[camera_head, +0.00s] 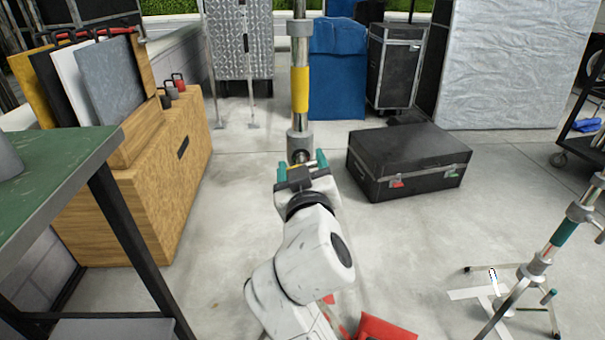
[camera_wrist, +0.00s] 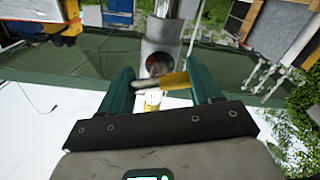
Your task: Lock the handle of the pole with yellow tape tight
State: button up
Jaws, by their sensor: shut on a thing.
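The silver pole with yellow tape (camera_head: 300,90) stands upright in the head view, straight ahead of my arm. Its lower grey collar (camera_head: 299,146) sits just beyond my gripper (camera_head: 302,166). In the wrist view the collar (camera_wrist: 158,58) shows a dark round knob, and the yellow-tipped handle (camera_wrist: 174,81) extends sideways from it. My gripper (camera_wrist: 162,82) has its teal fingers on either side of the handle and is shut on it. The handle's contact with the fingers is partly hidden. I cannot tell how tight it is.
A black case (camera_head: 408,160) lies on the floor right of the pole. A wooden crate (camera_head: 150,180) and a green-topped table (camera_head: 60,165) stand at left. Another stand, with green tape (camera_head: 563,233), is at lower right.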

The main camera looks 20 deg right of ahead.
jog(key=shift+m+b, duration=0.3)
jog(key=shift+m, duration=0.6)
jog(key=o, duration=1.1)
jog(key=shift+c, duration=0.2)
jog(key=p+v, duration=0.2)
jog(key=v, duration=0.8)
jog(key=shift+s, duration=0.4)
